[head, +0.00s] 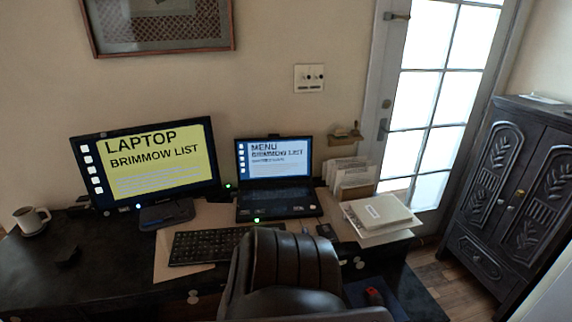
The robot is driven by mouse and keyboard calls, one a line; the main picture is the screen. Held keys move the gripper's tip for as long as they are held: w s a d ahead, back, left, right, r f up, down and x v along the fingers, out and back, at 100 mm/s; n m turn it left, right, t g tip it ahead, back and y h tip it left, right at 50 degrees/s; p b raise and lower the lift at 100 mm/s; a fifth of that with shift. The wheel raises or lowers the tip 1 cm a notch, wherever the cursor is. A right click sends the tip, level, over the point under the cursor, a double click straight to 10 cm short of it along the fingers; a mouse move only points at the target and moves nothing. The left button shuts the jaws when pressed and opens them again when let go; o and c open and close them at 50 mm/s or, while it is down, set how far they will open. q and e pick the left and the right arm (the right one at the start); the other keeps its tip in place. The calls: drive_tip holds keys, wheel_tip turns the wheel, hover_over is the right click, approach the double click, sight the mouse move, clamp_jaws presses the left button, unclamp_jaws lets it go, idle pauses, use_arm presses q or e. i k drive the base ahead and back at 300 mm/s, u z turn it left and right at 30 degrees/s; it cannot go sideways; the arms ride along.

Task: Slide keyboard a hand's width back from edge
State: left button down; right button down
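A black keyboard (203,246) lies on a light mat or sheet on the desk, in front of the monitor and the laptop. Its right end is hidden behind a dark leather chair back. The black desk top (60,283) shows at the left. Neither of my grippers shows in the head view.
The leather chair (287,262) stands against the desk front. A monitor (148,162), an open laptop (275,175), a mug (32,220), papers and a book (381,212) occupy the desk. A dark carved cabinet (520,190) stands right of the glass door.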

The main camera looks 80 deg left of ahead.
sight(199, 247)
drive_tip(key=k, duration=1.85)
drive_tip(key=u, duration=2.75)
drive_tip(key=i, duration=0.5)
